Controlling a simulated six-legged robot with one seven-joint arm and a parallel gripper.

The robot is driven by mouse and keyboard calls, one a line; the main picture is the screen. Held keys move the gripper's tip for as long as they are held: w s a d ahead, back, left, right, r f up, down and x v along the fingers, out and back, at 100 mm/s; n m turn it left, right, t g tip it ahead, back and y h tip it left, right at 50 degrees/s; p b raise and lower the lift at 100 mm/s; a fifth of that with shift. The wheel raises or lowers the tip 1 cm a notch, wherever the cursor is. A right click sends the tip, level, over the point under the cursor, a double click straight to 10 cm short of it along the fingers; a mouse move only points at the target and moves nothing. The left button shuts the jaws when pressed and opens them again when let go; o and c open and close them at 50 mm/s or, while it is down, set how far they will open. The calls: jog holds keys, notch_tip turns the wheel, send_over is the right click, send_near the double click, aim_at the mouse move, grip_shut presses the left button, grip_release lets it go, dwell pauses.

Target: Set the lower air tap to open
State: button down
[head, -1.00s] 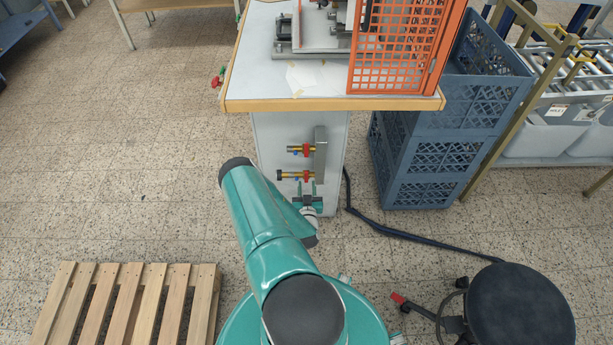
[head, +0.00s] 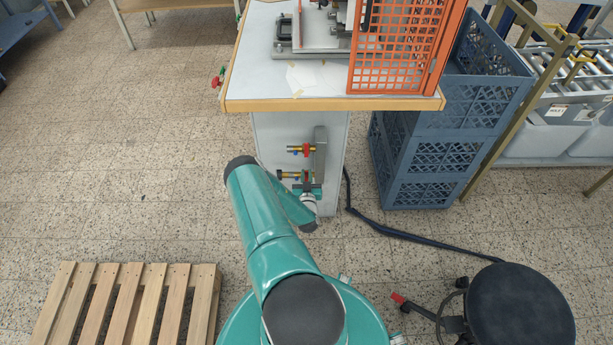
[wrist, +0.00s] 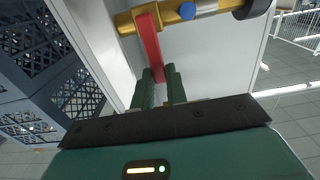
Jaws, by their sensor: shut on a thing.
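The lower air tap (head: 287,175) is a brass fitting with a dark end, on the grey upright block on the front of the machine stand. In the wrist view its red lever (wrist: 150,45) runs from the brass body (wrist: 128,22) down between my green fingers, across the line of the pipe. My gripper (wrist: 160,82) is shut on the end of this lever. In the head view my gripper (head: 306,184) covers much of the lower tap's lever. The upper air tap (head: 300,150), with a red handle, sits just above, clear of my gripper.
The stand's tabletop (head: 270,104) overhangs the taps. An orange mesh guard (head: 400,45) stands on it. Blue crates (head: 425,160) are stacked to the right, with a dark hose (head: 395,232) on the floor. A black stool (head: 520,305) and a wooden pallet (head: 130,300) stand nearer.

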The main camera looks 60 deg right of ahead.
jog(key=shift+w, duration=0.1)
jog(key=w+n, duration=0.1)
jog(key=n, duration=0.2)
jog(key=w+a+f+n, duration=0.1)
jog(key=n, duration=0.2)
jog(key=w+n, duration=0.1)
jog(key=n, duration=0.1)
jog(key=shift+w+a+f+n, duration=0.25)
jog(key=shift+a+f+n, duration=0.05)
jog(key=shift+a+n, duration=0.1)
jog(key=shift+w+a+f+n, duration=0.2)
jog(key=shift+f+n, duration=0.15)
jog(key=shift+n, duration=0.45)
jog(key=shift+w+a+f+n, duration=0.1)
jog(key=shift+w+f+n, duration=0.15)
jog(key=shift+n, duration=0.55)
jog(key=c, duration=1.4)
grip_release()
jog(key=shift+f, duration=0.1)
